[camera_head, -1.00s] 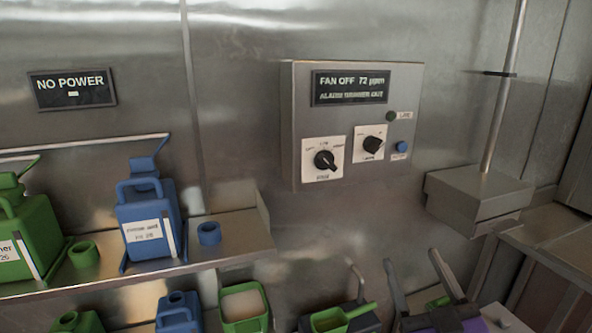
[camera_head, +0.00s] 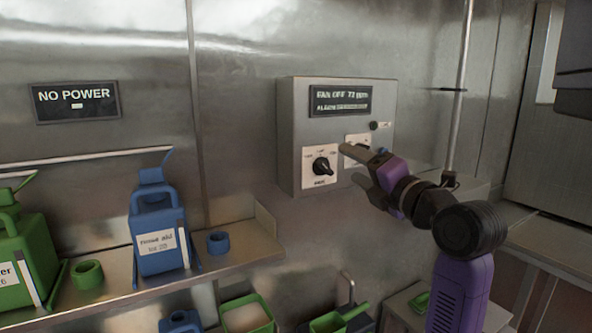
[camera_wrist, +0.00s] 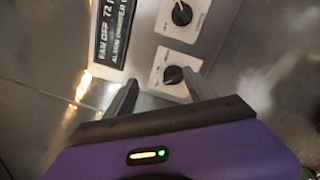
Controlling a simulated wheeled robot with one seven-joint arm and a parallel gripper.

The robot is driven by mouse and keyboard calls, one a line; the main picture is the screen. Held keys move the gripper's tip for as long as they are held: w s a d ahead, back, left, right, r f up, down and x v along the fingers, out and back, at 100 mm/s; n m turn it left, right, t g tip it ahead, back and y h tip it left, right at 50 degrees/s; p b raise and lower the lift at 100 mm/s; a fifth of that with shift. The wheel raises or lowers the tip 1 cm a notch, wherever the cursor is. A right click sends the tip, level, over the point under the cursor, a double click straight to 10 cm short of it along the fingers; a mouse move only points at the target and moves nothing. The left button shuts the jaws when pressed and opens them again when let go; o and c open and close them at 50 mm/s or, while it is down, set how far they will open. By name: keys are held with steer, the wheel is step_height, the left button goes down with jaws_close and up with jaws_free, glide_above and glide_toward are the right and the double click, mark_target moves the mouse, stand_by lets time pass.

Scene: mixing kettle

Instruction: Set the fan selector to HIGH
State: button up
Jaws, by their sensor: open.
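A grey control box on the wall (camera_head: 285,140) carries two black knobs on white plates. The left knob (camera_head: 321,165) has several position marks, too blurred to read; I cannot read which knob is the fan selector. The right knob's plate (camera_head: 362,138) is mostly hidden behind my gripper. The display (camera_head: 340,100) reads FAN OFF and 72 ppm. My gripper (camera_head: 357,167) is open and empty in front of the box, just right of the left knob. In the wrist view the left knob (camera_wrist: 173,75) lies between the fingertips' directions, with the right knob (camera_wrist: 182,14) above it. No contact is visible.
A shelf (camera_head: 110,290) on the left holds a blue jug (camera_head: 158,235), a green jug (camera_head: 25,250) and loose caps. A vertical pipe (camera_head: 460,90) stands right of the box. More containers (camera_head: 245,315) lie below.

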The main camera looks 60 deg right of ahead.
mark_target(324, 168)
steer(key=w+d+f+n+y, duration=0.1)
steer(key=w+d+f+n, duration=0.1)
steer(key=w, duration=0.4)
steer(key=shift+w+d+f+n+g, duration=0.15)
steer(key=shift+w+d+n+g, duration=0.2)
steer(key=shift+d+n, duration=0.3)
steer(key=shift+w, duration=0.25)
